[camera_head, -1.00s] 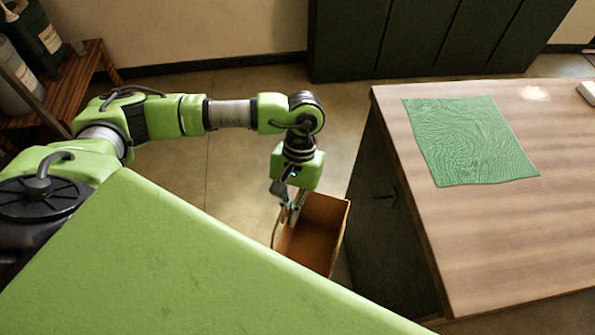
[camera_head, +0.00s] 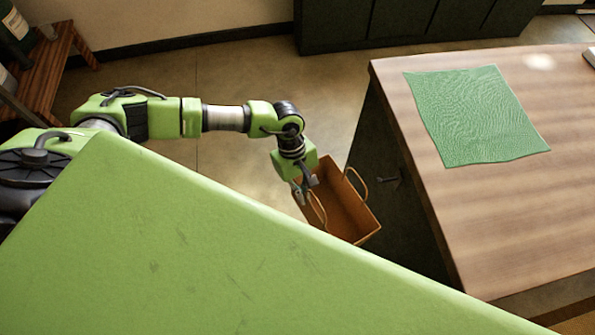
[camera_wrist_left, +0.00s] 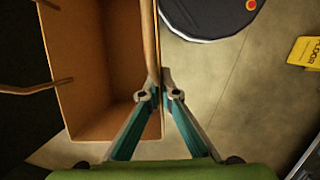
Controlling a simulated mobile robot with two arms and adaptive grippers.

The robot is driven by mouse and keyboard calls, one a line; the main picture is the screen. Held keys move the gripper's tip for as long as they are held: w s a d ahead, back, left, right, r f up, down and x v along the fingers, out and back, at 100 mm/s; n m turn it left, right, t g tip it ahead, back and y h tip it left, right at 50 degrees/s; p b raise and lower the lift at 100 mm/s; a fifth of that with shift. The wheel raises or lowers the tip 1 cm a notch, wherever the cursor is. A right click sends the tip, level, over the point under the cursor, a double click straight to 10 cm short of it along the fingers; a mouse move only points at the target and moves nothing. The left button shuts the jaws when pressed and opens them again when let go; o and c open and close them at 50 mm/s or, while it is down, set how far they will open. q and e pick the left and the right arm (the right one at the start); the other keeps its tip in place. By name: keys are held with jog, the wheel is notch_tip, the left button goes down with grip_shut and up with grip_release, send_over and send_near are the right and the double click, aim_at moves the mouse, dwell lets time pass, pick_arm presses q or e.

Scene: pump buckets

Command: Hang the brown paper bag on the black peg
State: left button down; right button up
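The brown paper bag (camera_head: 350,208) hangs open-topped and slightly tilted from my left gripper (camera_head: 303,190), left of the counter. My left gripper is shut on the bag's near-left handle. In the left wrist view, the fingers (camera_wrist_left: 158,96) close around that handle at the bag's rim, and the bag's inside (camera_wrist_left: 100,65) looks empty. The other handle stands up on the side toward the counter. The black peg (camera_head: 391,181) sticks out of the dark side of the counter, just right of the bag and apart from it. My right gripper is out of view.
The wooden counter top (camera_head: 470,220) carries a green cloth (camera_head: 475,115). Dark cabinets (camera_head: 400,22) stand at the back, and a wooden shelf (camera_head: 40,75) with bottles is at far left. A yellow object (camera_wrist_left: 305,52) lies on the floor, which is otherwise mostly clear.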

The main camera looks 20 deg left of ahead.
pick_arm(q)
jog(key=w+d+f+b, duration=0.1)
jog(key=w+d+b, duration=0.3)
jog(key=d, duration=0.2)
jog(key=shift+w+f, duration=0.15)
jog(key=shift+f, duration=0.15)
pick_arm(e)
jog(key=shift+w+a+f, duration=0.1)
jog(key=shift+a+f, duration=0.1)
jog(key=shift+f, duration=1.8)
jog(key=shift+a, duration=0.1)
pick_arm(q)
jog(key=c, duration=2.2)
grip_release()
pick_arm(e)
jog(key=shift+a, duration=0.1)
pick_arm(q)
jog(key=shift+r, duration=0.1)
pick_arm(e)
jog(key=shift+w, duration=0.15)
